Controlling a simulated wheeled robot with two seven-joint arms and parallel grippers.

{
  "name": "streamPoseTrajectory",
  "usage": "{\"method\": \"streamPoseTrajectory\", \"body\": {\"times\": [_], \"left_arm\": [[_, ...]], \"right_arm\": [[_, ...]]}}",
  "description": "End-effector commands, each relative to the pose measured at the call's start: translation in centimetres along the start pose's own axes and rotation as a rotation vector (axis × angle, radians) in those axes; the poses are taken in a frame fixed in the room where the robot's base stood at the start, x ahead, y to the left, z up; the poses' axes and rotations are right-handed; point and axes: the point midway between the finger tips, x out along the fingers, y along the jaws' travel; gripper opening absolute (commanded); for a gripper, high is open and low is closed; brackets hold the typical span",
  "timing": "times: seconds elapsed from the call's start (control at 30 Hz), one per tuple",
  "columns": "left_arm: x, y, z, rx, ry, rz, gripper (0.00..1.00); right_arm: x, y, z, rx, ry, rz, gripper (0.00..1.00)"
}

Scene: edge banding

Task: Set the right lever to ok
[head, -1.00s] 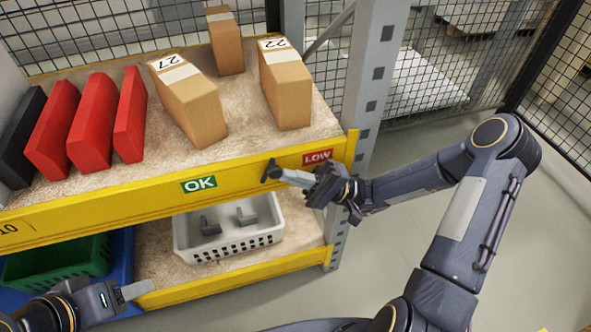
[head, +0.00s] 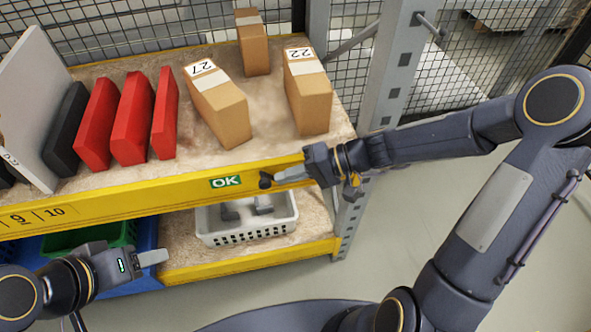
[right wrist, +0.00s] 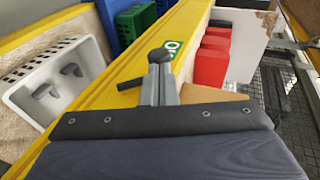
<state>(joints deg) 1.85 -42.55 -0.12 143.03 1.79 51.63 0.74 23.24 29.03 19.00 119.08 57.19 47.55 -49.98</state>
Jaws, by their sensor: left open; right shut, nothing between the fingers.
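The dark lever (head: 265,181) is on the yellow shelf beam, just right of the green OK label (head: 225,181). In the right wrist view the lever (right wrist: 159,57) has a round knob and a bar sticking out to the left, close by the OK label (right wrist: 172,48). My right gripper (head: 284,177) is shut and empty, its fingertips up against the lever or very near it; contact is not clear. The right wrist view shows its grey fingers (right wrist: 164,88) ending at the lever. The red LOW label is hidden behind my right gripper. My left gripper (head: 150,258) is open and empty at the lower left.
Cardboard boxes (head: 218,108) and red bins (head: 132,120) stand on the upper shelf. A white basket (head: 247,233) with grey parts sits on the lower shelf below the beam. A grey rack post (head: 391,75) stands behind my right arm. The floor at right is clear.

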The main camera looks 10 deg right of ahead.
Motion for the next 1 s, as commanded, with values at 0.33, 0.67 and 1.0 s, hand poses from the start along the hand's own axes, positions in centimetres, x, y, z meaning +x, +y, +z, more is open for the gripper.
{"method": "streamPoseTrajectory", "body": {"times": [0.33, 0.67, 1.0], "left_arm": [[-1.1, 0.5, -0.6, 0.000, 0.000, 0.000, 0.52], [-1.3, 0.6, -0.6, 0.000, 0.000, 0.000, 0.52], [-1.3, 0.6, -0.6, 0.000, 0.000, 0.000, 0.52]], "right_arm": [[1.1, -0.7, 0.2, -0.028, -0.002, 0.177, 0.00], [1.5, -0.6, 0.3, -0.033, -0.003, 0.225, 0.00], [1.5, -0.6, 0.3, -0.032, -0.004, 0.224, 0.00]]}}
